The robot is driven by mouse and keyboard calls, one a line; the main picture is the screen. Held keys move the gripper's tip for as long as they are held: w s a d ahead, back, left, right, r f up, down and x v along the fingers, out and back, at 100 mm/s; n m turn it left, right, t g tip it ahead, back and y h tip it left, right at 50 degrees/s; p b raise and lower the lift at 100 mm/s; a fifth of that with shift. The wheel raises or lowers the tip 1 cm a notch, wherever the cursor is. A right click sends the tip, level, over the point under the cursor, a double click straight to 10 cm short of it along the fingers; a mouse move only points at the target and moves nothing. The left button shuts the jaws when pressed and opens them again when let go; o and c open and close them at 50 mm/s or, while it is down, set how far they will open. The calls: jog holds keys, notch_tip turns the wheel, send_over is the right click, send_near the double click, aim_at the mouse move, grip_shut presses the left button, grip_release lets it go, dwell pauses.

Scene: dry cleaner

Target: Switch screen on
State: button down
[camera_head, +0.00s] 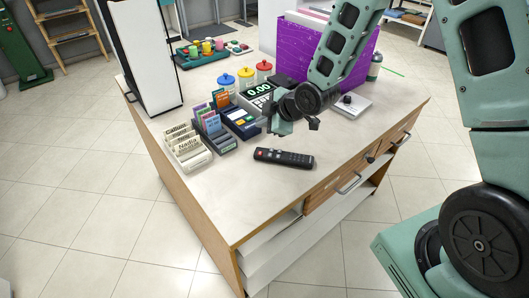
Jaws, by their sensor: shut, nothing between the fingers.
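A black remote control (284,158) with a red button at its left end lies flat on the counter (235,205), near the front edge. A tall thin panel with a white face and a dark edge (150,58) stands at the counter's left end. It may be the screen, but I cannot tell, and no lit picture shows. My gripper (298,126) is shut and empty, above the counter and just behind the remote in the picture, apart from it. My arm comes down from the upper right and partly hides the things behind.
Name-tag holders (188,147), a card rack (216,128) and a payment terminal with a green display (258,91) stand left of my gripper. Lidded jars (245,78) and a purple box (300,52) stand behind. The counter's front left is clear. Drawer handles (349,184) stick out at the right.

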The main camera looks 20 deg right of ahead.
aim_at(263, 155)
notch_tip(263, 155, down, 9)
jog(key=b, duration=0.7)
jog(key=shift+r, duration=0.1)
dwell(1.9)
jog(key=shift+f+b, duration=0.4)
jog(key=shift+f+b, duration=0.3)
jog(key=shift+f, duration=0.05)
dwell(0.5)
dwell(0.3)
jog(key=shift+r+p, duration=0.5)
jog(key=shift+r, duration=0.3)
